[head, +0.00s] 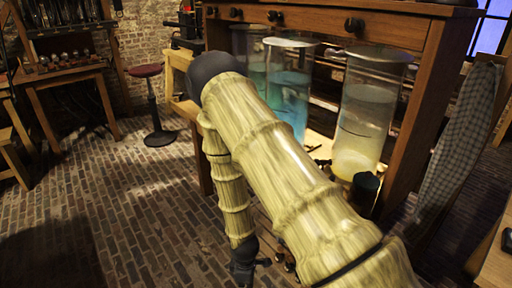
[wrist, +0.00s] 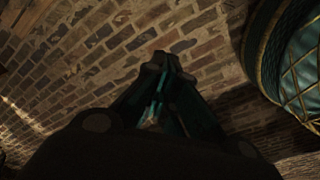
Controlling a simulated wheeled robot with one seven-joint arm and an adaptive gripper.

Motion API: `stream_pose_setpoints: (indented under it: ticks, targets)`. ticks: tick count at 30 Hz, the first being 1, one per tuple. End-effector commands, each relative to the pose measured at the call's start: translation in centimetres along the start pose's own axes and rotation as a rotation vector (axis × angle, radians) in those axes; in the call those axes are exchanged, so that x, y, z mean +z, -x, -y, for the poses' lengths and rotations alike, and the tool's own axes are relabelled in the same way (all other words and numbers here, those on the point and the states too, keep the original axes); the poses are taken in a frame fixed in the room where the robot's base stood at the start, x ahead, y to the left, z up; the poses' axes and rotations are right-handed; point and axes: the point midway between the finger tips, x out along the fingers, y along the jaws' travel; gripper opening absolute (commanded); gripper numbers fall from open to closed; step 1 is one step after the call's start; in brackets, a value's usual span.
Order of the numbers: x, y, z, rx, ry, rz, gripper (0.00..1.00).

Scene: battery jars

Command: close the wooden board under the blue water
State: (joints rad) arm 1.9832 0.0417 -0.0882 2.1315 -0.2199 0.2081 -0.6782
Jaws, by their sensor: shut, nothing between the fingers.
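A clear jar of blue water (head: 290,90) stands in a dark wooden stand (head: 420,75), partly behind my arm. A lit wooden surface (head: 319,146) shows under the jars; my arm hides much of it, so I cannot tell how far any board there is pulled out. My gripper (head: 243,270) hangs low over the brick floor, in front of the stand and below the jars. In the wrist view my gripper (wrist: 165,62) is shut and empty, pointing across bricks, with no board visible there.
A jar of pale yellowish liquid (head: 364,115) stands right of the blue one, with a dark cylinder (head: 363,190) before it. A red-topped stool (head: 146,71) and a workbench (head: 65,78) stand left. A teal, gold-patterned thing (wrist: 300,60) is close at right in the wrist view. Brick floor is clear left.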

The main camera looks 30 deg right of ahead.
Motion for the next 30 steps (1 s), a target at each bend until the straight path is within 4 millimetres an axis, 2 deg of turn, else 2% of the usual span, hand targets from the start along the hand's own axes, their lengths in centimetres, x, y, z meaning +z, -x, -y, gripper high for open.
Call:
stream_pose_setpoints:
  ticks: [1,5,6,8,9,12,16,19,22,25,30]
  targets:
    - [-1.7,3.5,-3.6,0.027,0.101,0.001,0.00]
    - [-4.5,10.5,-11.9,0.078,0.393,0.051,0.00]
    - [-5.2,12.9,-14.4,0.095,0.479,0.073,0.00]
    - [-6.1,16.9,-18.2,0.117,0.605,0.112,0.00]
    - [-6.6,19.5,-20.5,0.130,0.682,0.140,0.00]
    - [-7.2,25.5,-25.3,0.150,0.845,0.214,0.00]
    - [-7.6,31.5,-29.5,0.162,0.987,0.291,0.00]
    - [-7.5,34.3,-31.3,0.163,1.049,0.331,0.00]
    - [-7.5,35.4,-32.1,0.162,1.079,0.350,0.00]
    - [-7.4,35.2,-32.4,0.160,1.086,0.356,0.00]
    - [-7.0,33.4,-33.0,0.159,1.086,0.355,0.00]
